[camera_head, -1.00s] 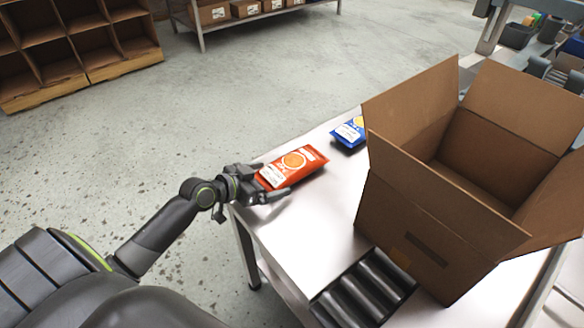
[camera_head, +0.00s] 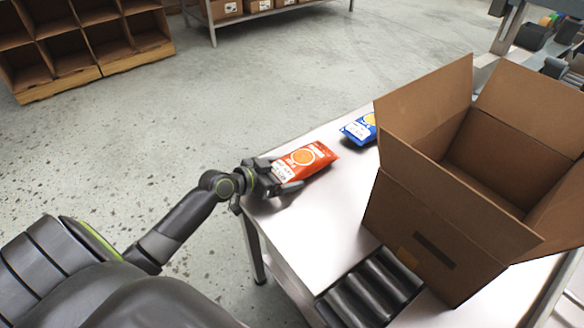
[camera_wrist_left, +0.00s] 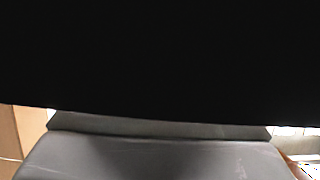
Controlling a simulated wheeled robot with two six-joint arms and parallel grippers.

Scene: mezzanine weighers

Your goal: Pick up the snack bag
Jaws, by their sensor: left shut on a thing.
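An orange-red snack bag (camera_head: 306,160) with a round orange picture and a white label lies at the left end of the metal table (camera_head: 304,215). My left gripper (camera_head: 287,180) is shut on the near end of this bag, at the table's left edge. A second snack bag, blue (camera_head: 359,129), lies farther back, partly hidden by the carton. The left wrist view is mostly black, with a grey gripper part (camera_wrist_left: 155,155) below, so the grip itself is not clear there. My right gripper is not in view.
A large open cardboard box (camera_head: 425,225) stands on the table to the right, flaps up. Black rollers (camera_head: 370,290) lie in front of it. Wooden cubby shelves (camera_head: 85,45) stand at the far left. The floor left of the table is clear.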

